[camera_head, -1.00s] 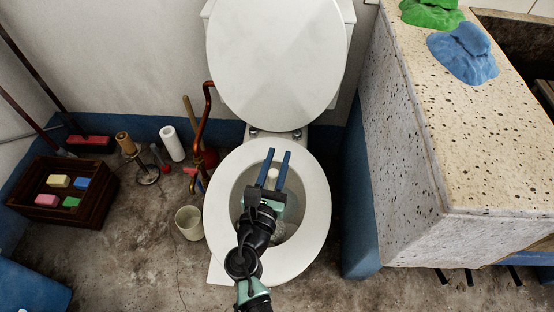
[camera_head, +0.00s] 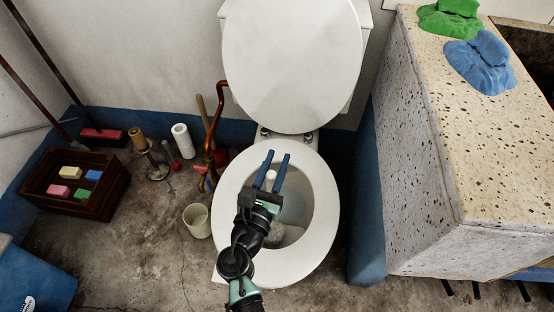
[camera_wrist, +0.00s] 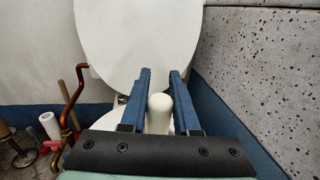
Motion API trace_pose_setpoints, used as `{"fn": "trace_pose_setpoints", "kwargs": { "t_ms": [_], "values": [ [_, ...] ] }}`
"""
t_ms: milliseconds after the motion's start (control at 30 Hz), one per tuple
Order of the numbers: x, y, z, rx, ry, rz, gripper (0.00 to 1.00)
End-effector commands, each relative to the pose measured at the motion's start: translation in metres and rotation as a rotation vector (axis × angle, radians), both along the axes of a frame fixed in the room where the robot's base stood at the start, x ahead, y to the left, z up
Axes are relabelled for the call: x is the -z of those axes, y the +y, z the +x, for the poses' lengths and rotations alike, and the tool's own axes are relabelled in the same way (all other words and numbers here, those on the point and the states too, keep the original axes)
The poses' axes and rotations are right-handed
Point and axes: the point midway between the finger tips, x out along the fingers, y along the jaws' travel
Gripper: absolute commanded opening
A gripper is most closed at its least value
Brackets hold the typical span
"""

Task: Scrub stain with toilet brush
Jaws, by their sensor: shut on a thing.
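My gripper (camera_head: 275,157) is over the toilet bowl, its blue fingers pointing toward the raised lid. It is shut on the toilet brush, whose white rounded handle top (camera_head: 270,178) shows between the fingers. In the wrist view the handle (camera_wrist: 159,112) stands upright between the fingers of my gripper (camera_wrist: 160,74). The white toilet (camera_head: 326,205) has its seat ring down and lid (camera_head: 291,62) up. A pale grey bristly shape low in the bowl seems to be the brush head, partly hidden by my arm. I cannot make out a stain.
A speckled stone trough (camera_head: 420,180) stands close on the right, with blue (camera_head: 480,65) and green (camera_head: 448,18) cloths on top. An empty beige cup (camera_head: 197,221) stands left of the toilet. A copper pipe (camera_head: 211,125), paper roll (camera_head: 183,141) and wooden crate (camera_head: 105,200) are further left.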

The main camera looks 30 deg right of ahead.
Motion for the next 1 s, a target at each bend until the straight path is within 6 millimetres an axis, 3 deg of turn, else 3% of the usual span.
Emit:
{"fn": "trace_pose_setpoints", "kwargs": {
  "t_ms": [700, 1000],
  "values": [
    [0.001, 0.025, -0.036, 0.000, 0.005, -0.001, 0.00],
    [0.002, 0.028, -0.041, -0.001, 0.004, 0.000, 0.00]
  ]
}}
